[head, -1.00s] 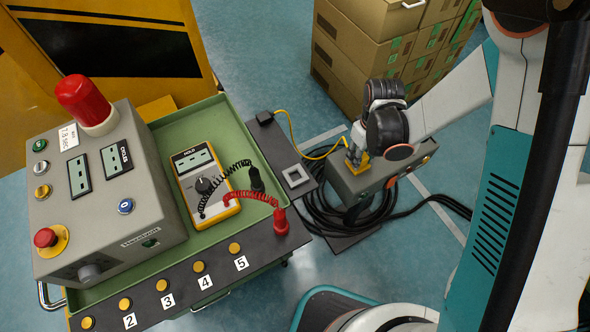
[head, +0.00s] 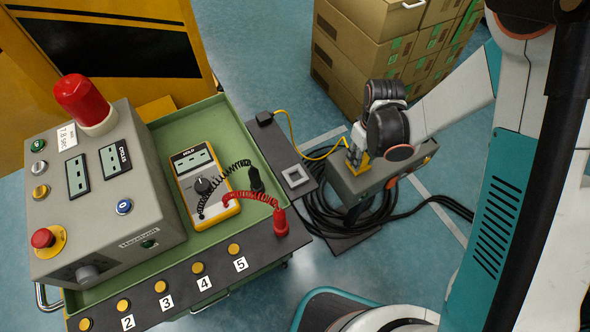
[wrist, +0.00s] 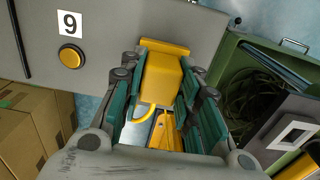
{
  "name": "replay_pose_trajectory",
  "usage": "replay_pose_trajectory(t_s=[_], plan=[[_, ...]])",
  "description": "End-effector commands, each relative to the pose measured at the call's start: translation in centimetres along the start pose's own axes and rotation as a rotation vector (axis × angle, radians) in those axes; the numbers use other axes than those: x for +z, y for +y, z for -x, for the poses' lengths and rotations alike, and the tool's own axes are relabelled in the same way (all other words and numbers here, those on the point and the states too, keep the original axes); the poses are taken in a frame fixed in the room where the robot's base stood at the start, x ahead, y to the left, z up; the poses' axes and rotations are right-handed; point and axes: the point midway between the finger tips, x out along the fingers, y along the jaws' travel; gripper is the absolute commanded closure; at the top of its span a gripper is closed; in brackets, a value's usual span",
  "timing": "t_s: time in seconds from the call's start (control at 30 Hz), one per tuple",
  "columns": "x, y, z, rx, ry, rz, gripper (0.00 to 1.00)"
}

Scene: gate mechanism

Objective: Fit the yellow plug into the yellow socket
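The yellow plug (wrist: 163,82) is between the teal-padded fingers of my gripper (wrist: 160,100) in the wrist view, with the pads close against both sides. A wider yellow piece (wrist: 165,46) shows at the plug's far end, against the grey box; I cannot tell whether it is the yellow socket's rim. In the head view, my gripper (head: 360,158) is low over the grey box (head: 362,184), with yellow showing at the fingertips. A yellow cable (head: 288,133) runs to it from a black block. The plug's front and any socket opening are hidden.
A green cart (head: 165,140) with a grey console (head: 105,190) and a yellow multimeter (head: 204,183) stands left. Black cables (head: 330,212) lie around the grey box's foot. Stacked cardboard boxes (head: 350,60) stand behind. A button marked 9 (wrist: 70,55) is left of the plug.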

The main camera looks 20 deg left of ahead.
Motion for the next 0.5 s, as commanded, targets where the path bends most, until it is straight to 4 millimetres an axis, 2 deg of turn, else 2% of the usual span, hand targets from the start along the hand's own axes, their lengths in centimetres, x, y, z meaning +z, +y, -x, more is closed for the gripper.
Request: replay_pose_trajectory(t_s=[0.03, 0.13, 0.5], plan=[[-0.03, -0.01, 0.01, 0.0, 0.001, 0.0, 0.68], [-0.04, -0.01, 0.03, 0.0, 0.001, 0.0, 0.47], [-0.05, 0.01, 0.22, 0.0, 0.001, 0.0, 0.47]])
